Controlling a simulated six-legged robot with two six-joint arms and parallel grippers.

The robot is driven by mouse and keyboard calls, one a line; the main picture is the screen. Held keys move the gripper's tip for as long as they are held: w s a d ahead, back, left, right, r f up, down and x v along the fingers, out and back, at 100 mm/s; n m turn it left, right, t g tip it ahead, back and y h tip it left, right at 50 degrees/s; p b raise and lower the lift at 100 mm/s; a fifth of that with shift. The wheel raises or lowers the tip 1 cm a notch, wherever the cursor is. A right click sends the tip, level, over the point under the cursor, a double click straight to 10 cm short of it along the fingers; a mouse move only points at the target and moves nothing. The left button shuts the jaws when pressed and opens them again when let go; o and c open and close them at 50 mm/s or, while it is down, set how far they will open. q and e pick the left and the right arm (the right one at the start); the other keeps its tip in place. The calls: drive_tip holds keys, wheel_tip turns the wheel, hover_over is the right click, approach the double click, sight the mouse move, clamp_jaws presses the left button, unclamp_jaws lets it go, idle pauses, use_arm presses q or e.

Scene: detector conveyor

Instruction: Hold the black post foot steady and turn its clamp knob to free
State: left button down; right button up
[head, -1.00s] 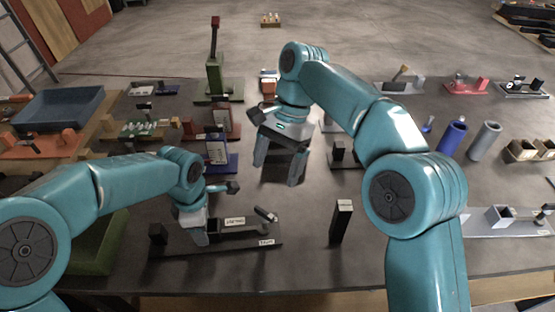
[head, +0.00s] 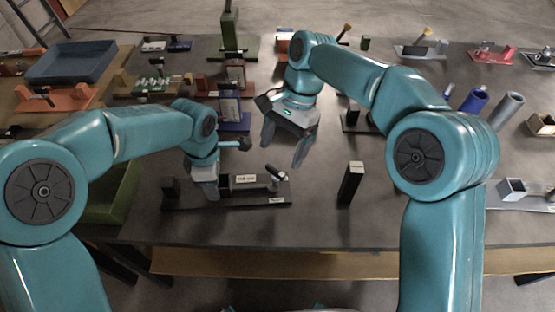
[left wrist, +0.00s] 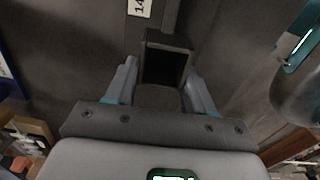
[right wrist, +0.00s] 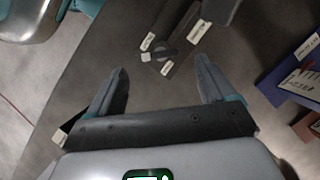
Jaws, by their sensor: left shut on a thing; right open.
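The black post foot (head: 240,198) lies along the near part of the table, with pale labels and a small upright block at its left end. Its clamp knob (head: 275,177), with a tilted light-tipped handle, is at the right end. My left gripper (head: 207,190) is at the foot's left part, its fingers shut on either side of a dark hollow block (left wrist: 167,62). My right gripper (head: 284,150) is open and empty, above and beyond the knob. In the right wrist view the knob (right wrist: 159,55) shows past the fingertips, apart from them.
A black upright block (head: 350,184) with a pale top stands to the right of the foot. A blue-based holder (head: 234,123) stands behind the left gripper. A green tray (head: 112,195) is at the left. The table's front edge is close, with clear tabletop around the black block.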

sight(275, 169)
drive_tip(key=x, duration=0.5)
drive_tip(key=shift+c, duration=0.3)
drive_tip(key=c, duration=1)
drive_tip(key=n+g+h, duration=0.1)
drive_tip(key=n, duration=0.3)
drive_tip(key=shift+w+a+n, duration=0.1)
drive_tip(key=shift+n, duration=0.2)
drive_tip(key=o, duration=1.1)
drive_tip(key=shift+c, duration=0.2)
